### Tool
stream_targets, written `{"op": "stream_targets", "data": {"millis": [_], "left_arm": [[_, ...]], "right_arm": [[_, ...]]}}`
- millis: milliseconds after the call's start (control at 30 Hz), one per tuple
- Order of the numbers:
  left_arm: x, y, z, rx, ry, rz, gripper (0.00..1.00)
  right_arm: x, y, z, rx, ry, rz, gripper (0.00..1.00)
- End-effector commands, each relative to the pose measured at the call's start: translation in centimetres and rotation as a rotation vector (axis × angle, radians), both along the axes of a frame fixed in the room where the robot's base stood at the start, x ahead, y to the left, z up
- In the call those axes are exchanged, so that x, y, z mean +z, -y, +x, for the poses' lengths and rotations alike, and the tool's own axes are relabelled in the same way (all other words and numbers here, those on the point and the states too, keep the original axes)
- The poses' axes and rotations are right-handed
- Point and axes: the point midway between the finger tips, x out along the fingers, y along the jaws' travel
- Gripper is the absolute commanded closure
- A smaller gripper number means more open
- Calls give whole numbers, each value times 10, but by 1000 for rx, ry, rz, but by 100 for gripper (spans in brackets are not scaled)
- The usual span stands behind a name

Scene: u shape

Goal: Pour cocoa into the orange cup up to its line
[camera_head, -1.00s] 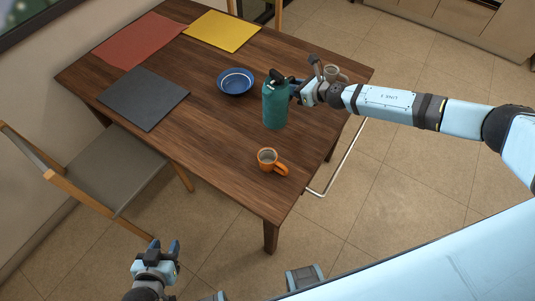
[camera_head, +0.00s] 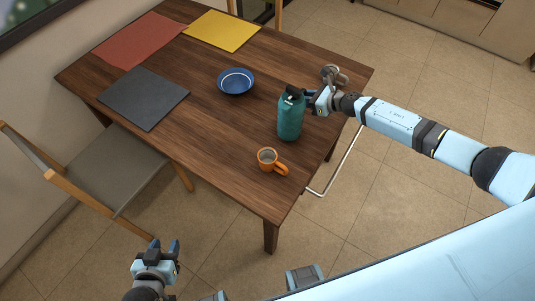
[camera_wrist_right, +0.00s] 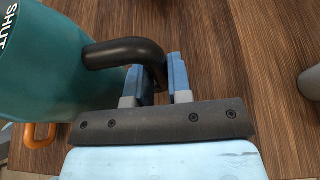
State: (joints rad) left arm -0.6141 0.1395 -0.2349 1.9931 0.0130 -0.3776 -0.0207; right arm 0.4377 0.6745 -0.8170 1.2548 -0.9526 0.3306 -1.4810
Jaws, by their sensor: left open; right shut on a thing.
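The orange cup (camera_head: 267,160) stands upright on the wooden table near its front corner, its handle towards the lower right. Part of it shows at the left edge of the right wrist view (camera_wrist_right: 40,134). The teal jug (camera_head: 290,117) with a dark lid is upright just behind and right of the cup, apart from it. My right gripper (camera_head: 312,97) is shut on the jug's black handle (camera_wrist_right: 124,52). Whether the jug's base touches the table I cannot tell. My left gripper (camera_head: 166,247) is open and empty, low in front of the table. The cup's line cannot be made out.
A blue bowl (camera_head: 236,82) is behind the jug. A grey cup (camera_head: 333,74) stands near the right edge, close behind my right gripper. Red (camera_head: 140,40), yellow (camera_head: 222,31) and dark grey (camera_head: 144,98) mats lie farther back. A chair (camera_head: 97,172) is at left.

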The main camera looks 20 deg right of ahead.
Motion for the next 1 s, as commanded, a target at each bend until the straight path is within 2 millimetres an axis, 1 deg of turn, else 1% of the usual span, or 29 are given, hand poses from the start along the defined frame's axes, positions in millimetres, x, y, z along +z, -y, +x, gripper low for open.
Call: {"op": "stream_targets", "data": {"millis": [33,233,600,1000], "left_arm": [[2,0,0,0,0,0,57],[10,0,0,0,0,0,57],[32,0,0,0,1,0,57],[34,0,0,0,2,-1,57]], "right_arm": [[5,-1,2,-1,6,1,100],[12,-2,0,-2,37,-37,100],[32,-9,-6,-2,155,-169,100],[34,-11,-8,-3,186,-205,100]]}}
